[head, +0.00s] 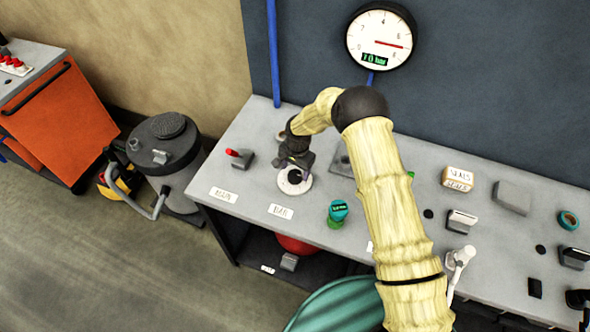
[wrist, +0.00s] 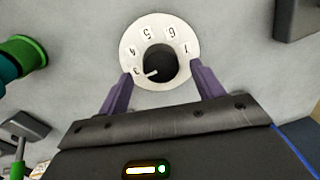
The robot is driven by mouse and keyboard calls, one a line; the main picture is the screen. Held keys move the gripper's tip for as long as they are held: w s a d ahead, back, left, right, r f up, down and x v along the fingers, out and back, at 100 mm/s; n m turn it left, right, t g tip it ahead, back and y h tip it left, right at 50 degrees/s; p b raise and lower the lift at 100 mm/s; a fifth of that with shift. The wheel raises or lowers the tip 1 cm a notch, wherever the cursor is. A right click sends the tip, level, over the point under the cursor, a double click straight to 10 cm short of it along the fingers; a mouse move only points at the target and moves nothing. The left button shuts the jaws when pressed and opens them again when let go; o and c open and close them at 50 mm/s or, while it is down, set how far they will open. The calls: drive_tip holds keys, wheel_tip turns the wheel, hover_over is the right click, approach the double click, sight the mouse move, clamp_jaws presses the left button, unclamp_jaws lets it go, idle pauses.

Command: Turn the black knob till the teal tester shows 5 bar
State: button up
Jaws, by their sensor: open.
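The black knob (wrist: 160,63) sits in a white numbered dial (wrist: 133,30) in the wrist view. Its white pointer line points to the lower left, near a figure like a 3. In the head view the dial (head: 293,185) lies behind the BAR label, partly hidden by my gripper (head: 296,162). My gripper (wrist: 161,70) is open, its purple fingers either side of the dial's near edge; I cannot tell whether they touch. The teal tester (head: 338,209) stands on a green base right of the dial; its display is too small to read surely. Its side shows in the wrist view (wrist: 12,68).
A wall gauge (head: 381,35) has a red needle and a green display, perhaps 10 bar. A red-tipped switch (head: 238,157) stands left of the dial. A SEALS box (head: 459,178) and grey blocks stand to the right. The bench front (head: 245,199) between labels is clear.

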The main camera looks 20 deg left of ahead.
sight(295, 176)
drive_tip(key=shift+a+f+p, duration=0.1)
drive_tip(key=shift+f+p, duration=0.25)
drive_tip(key=shift+f, duration=0.9)
drive_tip(key=shift+c, duration=0.5)
drive_tip(key=c, duration=0.9)
drive_tip(key=shift+w, duration=0.1)
